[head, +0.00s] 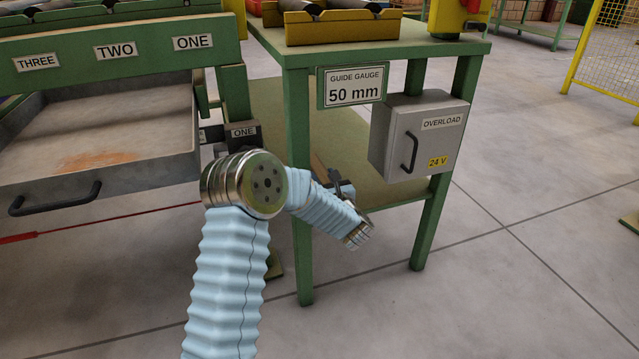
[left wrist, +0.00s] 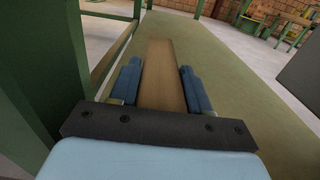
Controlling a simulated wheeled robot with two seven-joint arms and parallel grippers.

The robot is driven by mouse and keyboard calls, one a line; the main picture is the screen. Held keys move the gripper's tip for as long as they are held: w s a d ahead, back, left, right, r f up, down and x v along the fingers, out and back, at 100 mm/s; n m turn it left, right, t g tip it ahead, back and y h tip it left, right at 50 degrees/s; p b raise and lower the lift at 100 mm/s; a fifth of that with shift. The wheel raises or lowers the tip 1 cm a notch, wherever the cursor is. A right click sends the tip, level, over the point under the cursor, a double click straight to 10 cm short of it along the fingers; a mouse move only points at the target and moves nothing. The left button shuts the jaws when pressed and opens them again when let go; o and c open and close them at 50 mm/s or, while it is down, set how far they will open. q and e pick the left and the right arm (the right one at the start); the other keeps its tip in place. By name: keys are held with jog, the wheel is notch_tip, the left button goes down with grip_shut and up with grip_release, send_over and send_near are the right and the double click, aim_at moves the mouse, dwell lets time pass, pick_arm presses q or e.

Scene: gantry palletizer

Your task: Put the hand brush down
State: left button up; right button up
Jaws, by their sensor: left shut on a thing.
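My left gripper (head: 328,176) is over the lower shelf (head: 272,118) of the green table, reaching in under the tabletop. In the left wrist view its two blue fingers (left wrist: 162,84) are closed on the hand brush (left wrist: 164,66), from either side. The brush shows there as a long, flat brown wooden piece pointing away from me over the olive shelf; no bristles show. In the head view only a small brown part of the brush (head: 318,165) shows beside the gripper. I cannot tell whether the brush touches the shelf. My right gripper is not in view.
Green table legs (head: 298,190) stand close to the arm. A grey OVERLOAD box (head: 390,150) hangs at the right, under the tabletop (head: 400,46). An open grey drawer (head: 150,190) with a black handle juts out at the left. The shelf around the brush looks clear.

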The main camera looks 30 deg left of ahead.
pick_arm(q)
jog(key=shift+x, duration=1.5)
notch_tip(320, 180, down, 4)
jog(key=shift+w+r+b, duration=0.1)
jog(key=shift+r+b, duration=0.1)
jog(key=shift+b, duration=0.2)
jog(key=o, duration=1.1)
jog(key=shift+o, duration=0.2)
jog(key=v, duration=1.2)
jog(key=shift+p, duration=0.3)
